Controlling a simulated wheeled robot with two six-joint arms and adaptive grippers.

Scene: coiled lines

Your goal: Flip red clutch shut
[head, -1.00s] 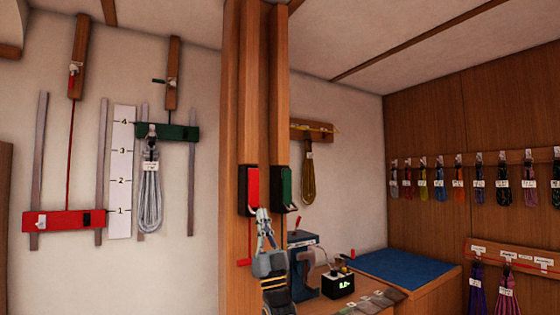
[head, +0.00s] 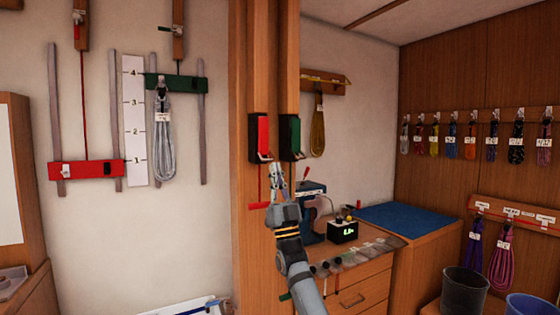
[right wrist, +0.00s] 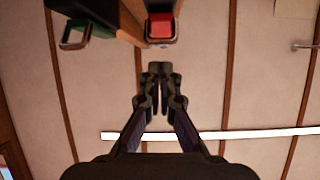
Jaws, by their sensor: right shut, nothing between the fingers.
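The red clutch (head: 263,136) is on the wooden post, in a black housing with a metal loop at its lower end. It also shows from below in the right wrist view (right wrist: 161,26). I cannot tell for sure whether its lever is fully closed. My right gripper (head: 277,168) is shut and empty, just below and slightly right of the red clutch. In the right wrist view its fingertips (right wrist: 160,68) are together, with a gap between them and the clutch. My left gripper is not in view.
A green clutch (head: 290,136) sits close beside the red one. A red pull handle (head: 260,205) hangs on a line below. The red carriage (head: 87,170) and green carriage (head: 180,83) are on the left wall. A bench with a blue mat (head: 410,217) stands at right.

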